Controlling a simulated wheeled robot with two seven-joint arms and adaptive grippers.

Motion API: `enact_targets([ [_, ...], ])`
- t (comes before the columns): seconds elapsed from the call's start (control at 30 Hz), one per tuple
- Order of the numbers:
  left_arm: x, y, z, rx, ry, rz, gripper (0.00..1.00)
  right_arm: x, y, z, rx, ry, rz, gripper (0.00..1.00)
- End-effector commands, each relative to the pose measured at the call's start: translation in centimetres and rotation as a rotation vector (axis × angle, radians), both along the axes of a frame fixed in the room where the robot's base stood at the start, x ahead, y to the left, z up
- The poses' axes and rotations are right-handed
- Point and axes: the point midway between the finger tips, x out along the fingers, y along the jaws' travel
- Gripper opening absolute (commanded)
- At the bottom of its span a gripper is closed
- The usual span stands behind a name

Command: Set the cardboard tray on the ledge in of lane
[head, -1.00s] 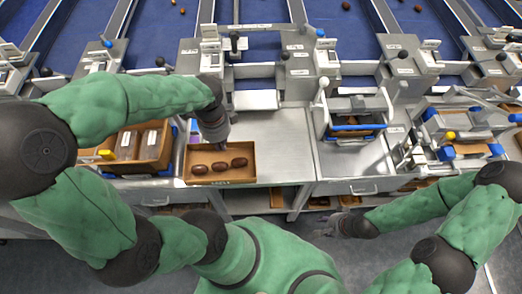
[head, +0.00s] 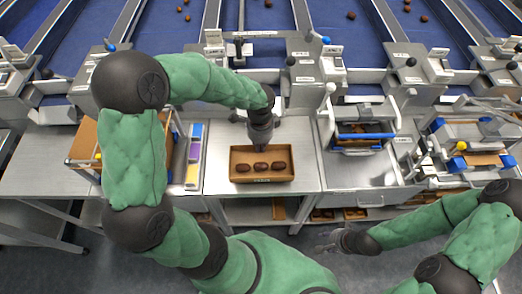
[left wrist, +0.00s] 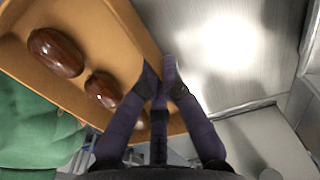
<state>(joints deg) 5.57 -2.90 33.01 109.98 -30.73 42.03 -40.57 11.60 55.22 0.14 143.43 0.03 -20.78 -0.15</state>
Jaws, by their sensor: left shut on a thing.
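The open brown cardboard tray (head: 262,180) is over the bare steel worktop in front of the middle lane, with 3 dark dates (head: 261,167) in a row inside. I cannot tell whether it touches the worktop. My left gripper (head: 260,149) is shut on the tray's far wall. A pale metal ledge (head: 257,75) lies behind the tray at the lane's near end. My right gripper (head: 329,241) is low at the right, away from the tray; its opening is unclear.
A box with coloured sections (head: 194,150) stands left of the tray. A larger brown box (head: 84,148) is further left, partly behind my left arm. A metal frame with a blue bar (head: 362,136) stands to the right. Bare worktop (head: 218,150) surrounds the tray.

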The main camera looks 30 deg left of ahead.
Motion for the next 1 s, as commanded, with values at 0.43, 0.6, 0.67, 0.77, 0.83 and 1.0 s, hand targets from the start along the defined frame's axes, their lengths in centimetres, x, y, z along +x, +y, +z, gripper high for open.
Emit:
enact_targets([
  [0.43,0.2,-0.1,-3.3,0.000,0.000,-0.001,0.00,0.0,0.0,-1.4,0.000,0.000,0.000,0.40],
  [0.6,0.2,-0.1,-3.7,0.000,0.000,-0.001,0.00,0.0,0.0,-1.6,0.000,0.000,0.000,0.40],
  [0.67,0.2,-0.1,-3.7,-0.001,0.001,-0.001,0.12,0.0,0.0,-1.6,0.000,0.000,0.000,0.40],
  [0.77,0.2,-0.1,-3.7,-0.001,0.001,-0.001,0.30,0.0,0.0,-1.6,0.000,0.000,0.000,0.40],
  [0.83,0.2,-0.1,-3.7,-0.001,0.001,-0.001,0.30,0.0,0.0,-1.6,0.000,0.000,0.000,0.40],
  [1.0,0.2,-0.1,-3.7,-0.001,0.001,-0.001,0.30,0.0,0.0,-1.6,0.000,0.000,0.000,0.40],
])
